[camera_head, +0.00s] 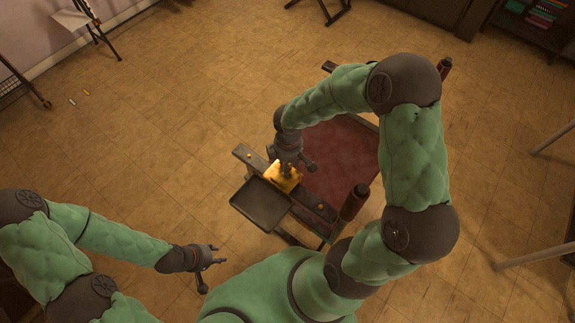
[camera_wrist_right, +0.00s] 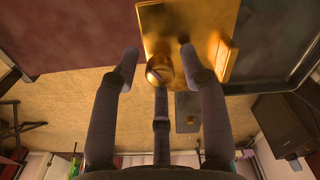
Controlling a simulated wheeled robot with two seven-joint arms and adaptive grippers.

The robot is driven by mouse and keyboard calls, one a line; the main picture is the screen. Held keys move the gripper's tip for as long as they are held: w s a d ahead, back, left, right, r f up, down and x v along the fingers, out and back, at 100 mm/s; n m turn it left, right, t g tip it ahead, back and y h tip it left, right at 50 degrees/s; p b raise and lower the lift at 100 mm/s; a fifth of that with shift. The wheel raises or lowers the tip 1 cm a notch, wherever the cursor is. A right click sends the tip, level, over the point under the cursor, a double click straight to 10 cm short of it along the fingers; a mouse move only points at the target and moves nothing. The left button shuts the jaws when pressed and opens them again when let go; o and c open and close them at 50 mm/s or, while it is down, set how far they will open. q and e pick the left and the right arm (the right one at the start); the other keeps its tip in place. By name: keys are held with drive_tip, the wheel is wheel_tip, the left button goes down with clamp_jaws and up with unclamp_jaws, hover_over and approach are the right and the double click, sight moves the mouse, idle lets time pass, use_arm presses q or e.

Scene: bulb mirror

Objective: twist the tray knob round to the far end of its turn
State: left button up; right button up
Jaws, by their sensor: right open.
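The brass tray knob (camera_wrist_right: 160,68) is a small round piece beside a square brass plate (camera_wrist_right: 210,25) in the right wrist view. The plate also shows in the head view (camera_head: 283,177), next to the dark tray (camera_head: 262,205). My right gripper (camera_head: 294,167) is at the plate, its fingers pointing down. In the wrist view its fingers (camera_wrist_right: 158,58) are spread on either side of the knob, apart from it, with a third finger below. In the head view the gripper hides the knob. My left gripper (camera_head: 212,274) is open and empty, over the floor at lower left.
A low frame with a red panel (camera_head: 340,152) and dark red rollers (camera_head: 354,202) lies under and beside my right arm. A dark bar (camera_head: 245,158) runs beside the plate.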

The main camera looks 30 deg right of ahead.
drive_tip(key=shift+m+b, duration=1.25)
drive_tip(key=shift+m, duration=0.95)
drive_tip(key=shift+m+b, duration=0.4)
drive_tip(key=shift+m, duration=0.3)
drive_tip(key=shift+m+b, duration=0.8)
drive_tip(key=shift+m, duration=0.8)
clamp_jaws()
